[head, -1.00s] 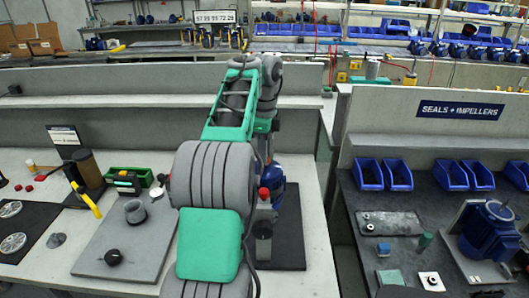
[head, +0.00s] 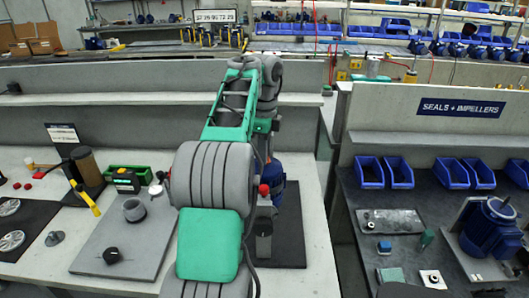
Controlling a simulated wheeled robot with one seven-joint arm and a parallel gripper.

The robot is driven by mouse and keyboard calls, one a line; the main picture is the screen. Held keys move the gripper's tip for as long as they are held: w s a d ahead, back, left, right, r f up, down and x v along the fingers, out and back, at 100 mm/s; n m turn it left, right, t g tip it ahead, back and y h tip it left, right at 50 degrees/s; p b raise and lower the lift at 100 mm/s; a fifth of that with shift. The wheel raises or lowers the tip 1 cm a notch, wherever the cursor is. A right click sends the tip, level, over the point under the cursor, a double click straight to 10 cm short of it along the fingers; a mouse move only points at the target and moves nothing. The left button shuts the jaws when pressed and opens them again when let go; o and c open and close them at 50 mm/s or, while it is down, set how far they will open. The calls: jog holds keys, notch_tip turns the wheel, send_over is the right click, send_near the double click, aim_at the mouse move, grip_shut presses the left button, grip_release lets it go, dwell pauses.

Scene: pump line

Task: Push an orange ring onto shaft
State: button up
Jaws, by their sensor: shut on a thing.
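No orange ring is visible; my arm may hide it. A blue pump or motor body (head: 276,172) stands on a dark mat (head: 291,225) behind my arm, and only its right side shows. Its shaft is hidden. My arm reaches up and folds down towards this spot. My gripper is hidden behind the arm links, so its jaws and anything in them do not show. Another blue motor (head: 490,229) stands on the right bench.
A red knob (head: 264,190) and a grey block (head: 264,238) are just right of my arm. A grey plate (head: 124,245) with a cup-like part (head: 134,210) lies left. A green box (head: 129,178) stands behind it. Blue bins (head: 398,173) line the right bench.

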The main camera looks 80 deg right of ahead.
jog(key=shift+f, duration=0.1)
jog(key=o, duration=1.3)
notch_tip(320, 180, up, 9)
jog(key=p, duration=0.9)
jog(key=shift+f, duration=0.15)
